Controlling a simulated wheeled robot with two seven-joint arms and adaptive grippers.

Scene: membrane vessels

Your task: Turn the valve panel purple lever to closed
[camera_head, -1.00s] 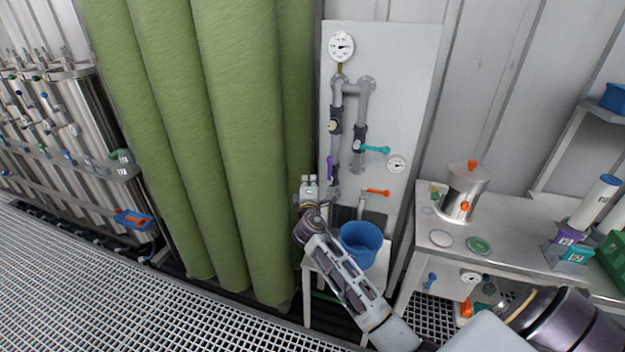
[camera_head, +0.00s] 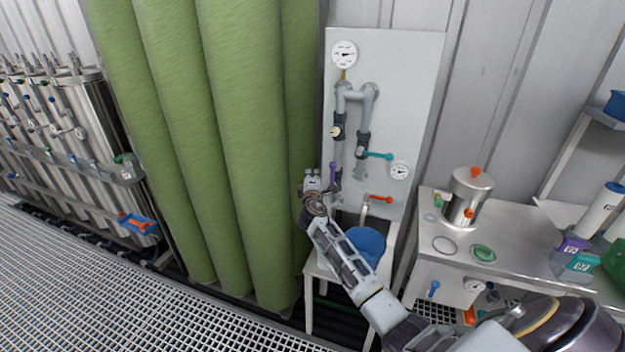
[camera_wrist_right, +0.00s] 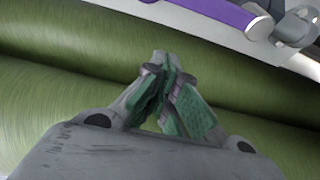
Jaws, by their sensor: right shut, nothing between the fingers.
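The purple lever (camera_head: 333,172) is on the lower left of the white valve panel (camera_head: 405,110), pointing up along the grey pipe. In the right wrist view the purple lever (camera_wrist_right: 222,12) lies across the top right, with a pale end, beside a grey fitting. My right gripper (camera_head: 311,174) is just left of the lever and apart from it. In the right wrist view my right gripper (camera_wrist_right: 172,90) is shut with its green pads together and nothing between them, over the green cylinders. My left gripper is not in view.
Teal (camera_head: 377,155) and orange (camera_head: 379,198) levers stick out to the right on the panel. A blue bucket (camera_head: 366,244) stands on a stand below. Tall green cylinders (camera_head: 240,150) stand close left. A steel table (camera_head: 510,245) is at right.

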